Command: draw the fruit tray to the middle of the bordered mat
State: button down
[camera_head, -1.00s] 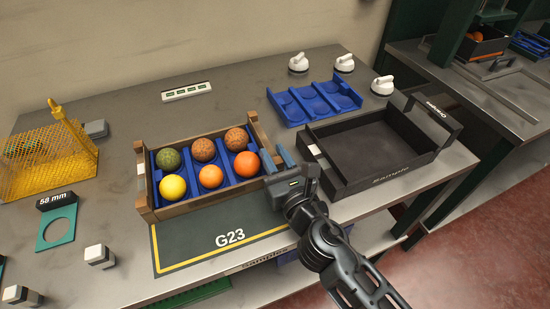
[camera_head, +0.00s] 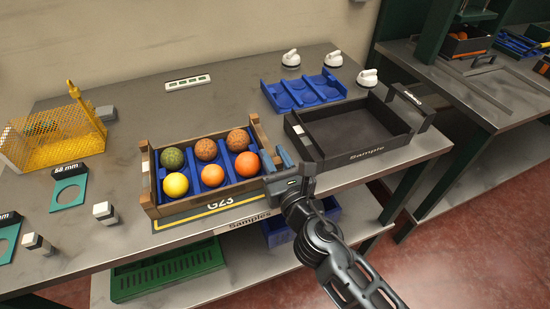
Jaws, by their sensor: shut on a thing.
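The fruit tray (camera_head: 149,205) is a wooden crate with a blue insert. It holds several round fruits: one green, one yellow, the others orange or brownish. It lies over the dark mat (camera_head: 245,203), hiding most of it. The mat's front strip shows, with a yellow border line and the label G23. My gripper (camera_head: 277,162) is at the tray's right end, shut on its end wall; the exact contact is partly hidden by the gripper body.
A black Sample tray (camera_head: 366,153) stands close on the right, beside my gripper. An empty blue insert (camera_head: 303,91) and white knobbed pieces (camera_head: 367,78) lie behind. A yellow mesh basket (camera_head: 50,142) and small white-topped blocks (camera_head: 104,212) are left. The table's front edge is near.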

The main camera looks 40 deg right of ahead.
jog(key=shift+s+a, duration=0.15)
jog(key=shift+s, duration=0.1)
jog(key=c, duration=0.8)
grip_release()
jog(key=shift+s, duration=0.1)
jog(key=b+v, duration=0.2)
jog(key=v, duration=0.4)
jog(key=shift+s+a+f, duration=0.1)
jog(key=shift+s+f, duration=0.05)
jog(key=shift+s, duration=0.2)
jog(key=shift+s+a, duration=0.1)
jog(key=shift+s, duration=0.35)
